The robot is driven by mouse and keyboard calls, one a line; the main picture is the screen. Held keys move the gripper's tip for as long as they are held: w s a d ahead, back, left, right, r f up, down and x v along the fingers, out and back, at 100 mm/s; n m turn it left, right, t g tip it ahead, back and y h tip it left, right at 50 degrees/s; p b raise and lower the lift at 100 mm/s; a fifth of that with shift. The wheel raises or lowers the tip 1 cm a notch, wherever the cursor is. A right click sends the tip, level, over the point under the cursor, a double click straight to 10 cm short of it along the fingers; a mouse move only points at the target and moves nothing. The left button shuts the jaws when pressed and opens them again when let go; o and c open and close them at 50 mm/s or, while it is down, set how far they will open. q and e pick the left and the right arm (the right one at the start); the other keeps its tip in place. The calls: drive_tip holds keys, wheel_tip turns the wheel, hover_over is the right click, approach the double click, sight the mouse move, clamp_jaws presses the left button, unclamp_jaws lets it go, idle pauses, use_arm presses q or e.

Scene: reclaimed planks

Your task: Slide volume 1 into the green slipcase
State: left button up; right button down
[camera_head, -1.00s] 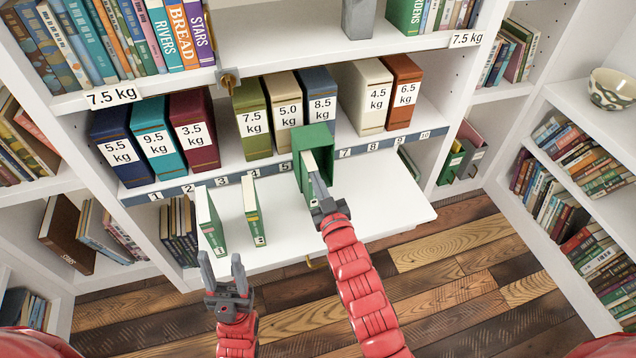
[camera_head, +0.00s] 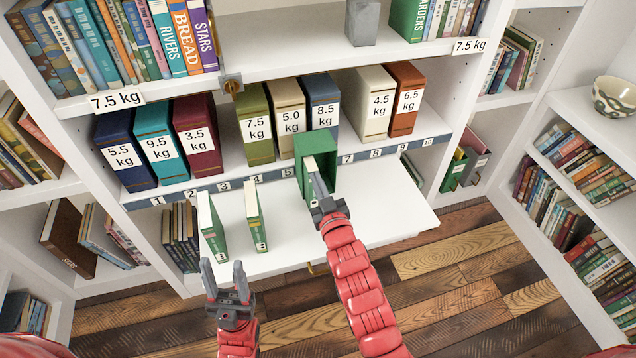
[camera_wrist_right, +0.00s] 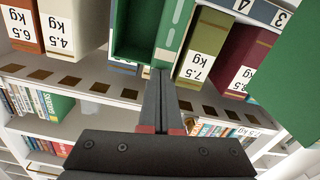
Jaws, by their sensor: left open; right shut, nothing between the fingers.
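The green slipcase (camera_head: 330,165) stands on the white pull-out shelf, its open side facing me. A thin green book (camera_wrist_right: 176,28) with a pale band is in its left part, against the wall, with empty room beside it; its volume number is not readable. My right gripper (camera_head: 315,178) is shut and empty, its fingertips (camera_wrist_right: 160,72) at the near end of that book; contact is unclear. Two more thin green books, a left one (camera_head: 213,228) and a right one (camera_head: 256,218), stand upright left of the slipcase. My left gripper (camera_head: 223,268) is open and empty in front of the shelf.
The white pull-out shelf (camera_head: 385,205) is bare to the right of the slipcase. Behind it runs a numbered strip (camera_head: 375,153) below a row of weight-labelled boxes, such as the olive one (camera_head: 255,135). Bookcases flank both sides.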

drive_tip(key=shift+x, duration=1.15)
drive_tip(key=v, duration=2)
